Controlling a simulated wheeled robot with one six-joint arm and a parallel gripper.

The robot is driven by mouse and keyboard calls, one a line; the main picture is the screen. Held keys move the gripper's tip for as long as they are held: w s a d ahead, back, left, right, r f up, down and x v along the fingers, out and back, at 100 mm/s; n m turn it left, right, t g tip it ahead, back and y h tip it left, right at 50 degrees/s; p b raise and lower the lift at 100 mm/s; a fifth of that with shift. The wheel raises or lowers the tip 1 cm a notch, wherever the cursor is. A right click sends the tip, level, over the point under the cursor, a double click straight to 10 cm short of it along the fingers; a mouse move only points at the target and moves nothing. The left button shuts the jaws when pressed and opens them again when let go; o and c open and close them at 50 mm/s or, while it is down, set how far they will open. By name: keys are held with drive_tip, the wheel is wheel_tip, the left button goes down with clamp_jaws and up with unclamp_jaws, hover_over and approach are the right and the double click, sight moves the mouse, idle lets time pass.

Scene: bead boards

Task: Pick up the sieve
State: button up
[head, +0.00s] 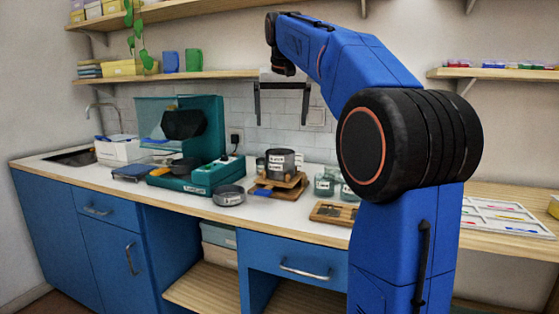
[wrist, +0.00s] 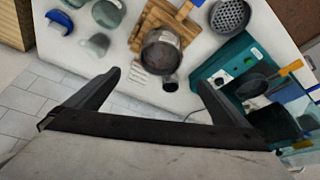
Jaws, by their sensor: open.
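The sieve (head: 229,195) is a round grey pan with a label on its side, standing on the white counter in front of the green machine. In the wrist view the sieve (wrist: 229,15) shows its perforated bottom at the top edge, partly cut off. My gripper (head: 281,121) is open and empty, pointing down, high above the counter and to the right of the sieve. In the wrist view its two dark fingers (wrist: 159,78) are spread wide, with nothing between them.
A grey pot (head: 284,161) stands on wooden boards (head: 277,188) to the right of the sieve. The green machine (head: 196,145) is behind it. Glass jars (head: 325,185) and a wooden tray (head: 334,213) stand farther right. A shelf (head: 170,77) is on the wall.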

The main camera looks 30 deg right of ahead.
hover_over(280, 157)
drive_tip(key=w+d, duration=0.2)
drive_tip(key=f, duration=0.6)
drive_tip(key=shift+w+a, duration=0.1)
drive_tip(key=shift+a, duration=0.1)
drive_tip(key=shift+x, duration=2.75)
drive_tip(key=shift+a+f, duration=0.1)
drive_tip(key=c, duration=1.2)
